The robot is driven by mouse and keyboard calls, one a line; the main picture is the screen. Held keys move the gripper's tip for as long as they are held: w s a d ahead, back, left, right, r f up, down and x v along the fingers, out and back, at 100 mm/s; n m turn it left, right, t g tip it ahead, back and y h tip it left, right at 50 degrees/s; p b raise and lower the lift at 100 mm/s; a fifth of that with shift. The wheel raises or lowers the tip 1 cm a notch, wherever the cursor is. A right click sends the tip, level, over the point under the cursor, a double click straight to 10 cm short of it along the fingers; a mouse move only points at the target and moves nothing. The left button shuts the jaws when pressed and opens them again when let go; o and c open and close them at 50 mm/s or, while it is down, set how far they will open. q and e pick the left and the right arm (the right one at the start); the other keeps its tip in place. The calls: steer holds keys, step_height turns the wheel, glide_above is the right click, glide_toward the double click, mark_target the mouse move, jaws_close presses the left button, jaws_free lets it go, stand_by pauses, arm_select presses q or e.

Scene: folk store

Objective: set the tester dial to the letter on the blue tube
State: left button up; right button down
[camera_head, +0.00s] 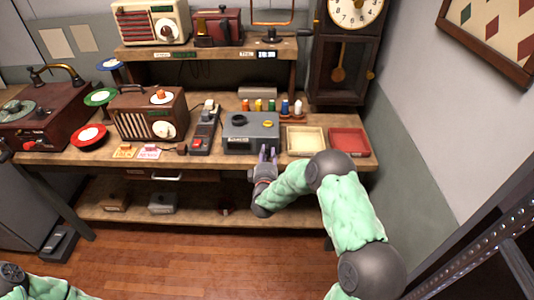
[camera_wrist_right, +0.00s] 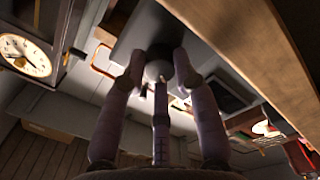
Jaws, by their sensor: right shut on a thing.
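The tester appears to be the grey box (camera_head: 237,140) on the workbench, with a dark round part and a yellow ring on its top. The blue tube (camera_head: 284,107) stands in a row of coloured tubes behind it; its letter is too small to read. My right gripper (camera_head: 267,151) is at the tester's lower front. In the right wrist view its fingers are closed around a round grey knob (camera_wrist_right: 158,70), likely the dial. The dial's marking cannot be read. Of my left arm only a part shows at the bottom left; its gripper is out of view.
A cream tray (camera_head: 306,153) and a red tray (camera_head: 349,154) lie right of the tester. A grey device with a red button (camera_head: 197,146) stands left, beside a wooden radio (camera_head: 135,124). A tall clock (camera_head: 342,75) stands behind the trays.

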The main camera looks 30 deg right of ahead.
steer(key=shift+f, duration=0.1)
stand_by(0.3)
steer(key=c, duration=1)
jaws_free()
steer(key=shift+o, duration=0.2)
steer(key=v, duration=1.2)
